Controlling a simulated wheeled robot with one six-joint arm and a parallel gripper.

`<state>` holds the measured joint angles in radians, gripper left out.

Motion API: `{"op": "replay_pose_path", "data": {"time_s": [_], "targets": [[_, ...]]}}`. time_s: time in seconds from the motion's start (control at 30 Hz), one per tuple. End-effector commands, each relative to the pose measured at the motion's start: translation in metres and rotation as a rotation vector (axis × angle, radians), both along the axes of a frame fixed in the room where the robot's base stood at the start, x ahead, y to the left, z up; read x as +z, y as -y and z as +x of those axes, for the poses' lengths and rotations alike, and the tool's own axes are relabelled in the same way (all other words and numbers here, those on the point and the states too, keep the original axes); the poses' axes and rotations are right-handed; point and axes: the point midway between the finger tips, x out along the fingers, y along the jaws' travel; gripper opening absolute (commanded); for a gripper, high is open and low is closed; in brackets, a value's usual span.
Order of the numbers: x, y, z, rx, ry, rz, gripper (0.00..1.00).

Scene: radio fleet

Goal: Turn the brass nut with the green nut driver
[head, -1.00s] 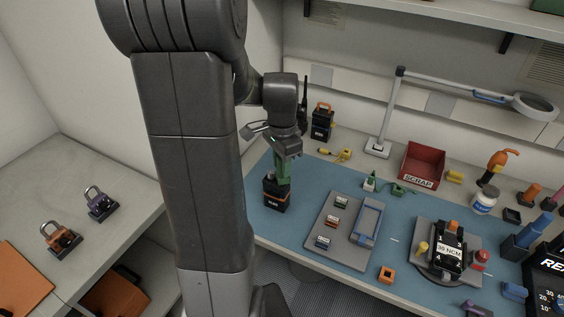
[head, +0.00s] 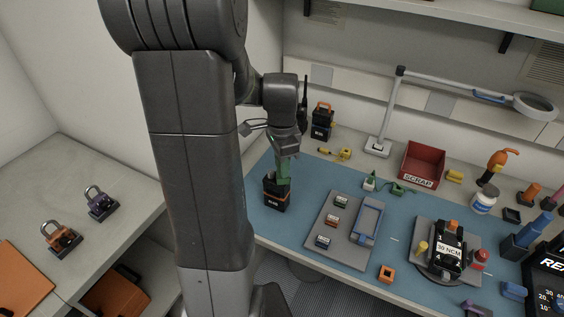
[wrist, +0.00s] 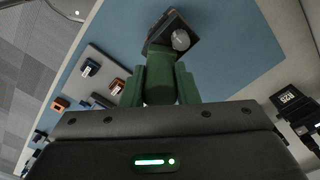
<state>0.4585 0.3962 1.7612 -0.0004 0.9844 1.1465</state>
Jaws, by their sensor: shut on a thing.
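My gripper (head: 284,160) is shut on a green cylinder that looks like the green nut driver's handle (wrist: 160,84). It points down at a small black box with an orange band (head: 277,196) at the left end of the blue mat. In the wrist view the black box (wrist: 160,28) lies just beyond the handle, with a round grey part on it. The driver's tip is hidden, so I cannot tell whether it touches anything. I cannot make out a brass nut for certain.
A grey tray (head: 327,252) with small blocks lies right of my gripper on the blue mat (head: 310,185). Further right is a black device on a round base (head: 433,278). A red scrap bin (head: 423,164) and a magnifier lamp (head: 378,146) stand behind. Padlocks (head: 60,238) sit on the left bench.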

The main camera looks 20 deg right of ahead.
Motion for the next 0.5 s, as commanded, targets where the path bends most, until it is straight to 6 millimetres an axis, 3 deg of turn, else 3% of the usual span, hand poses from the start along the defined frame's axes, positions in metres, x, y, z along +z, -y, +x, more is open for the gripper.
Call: {"op": "replay_pose_path", "data": {"time_s": [0.5], "targets": [[0.018, 0.0, 0.0, 0.002, 0.001, 0.0, 0.0]]}}
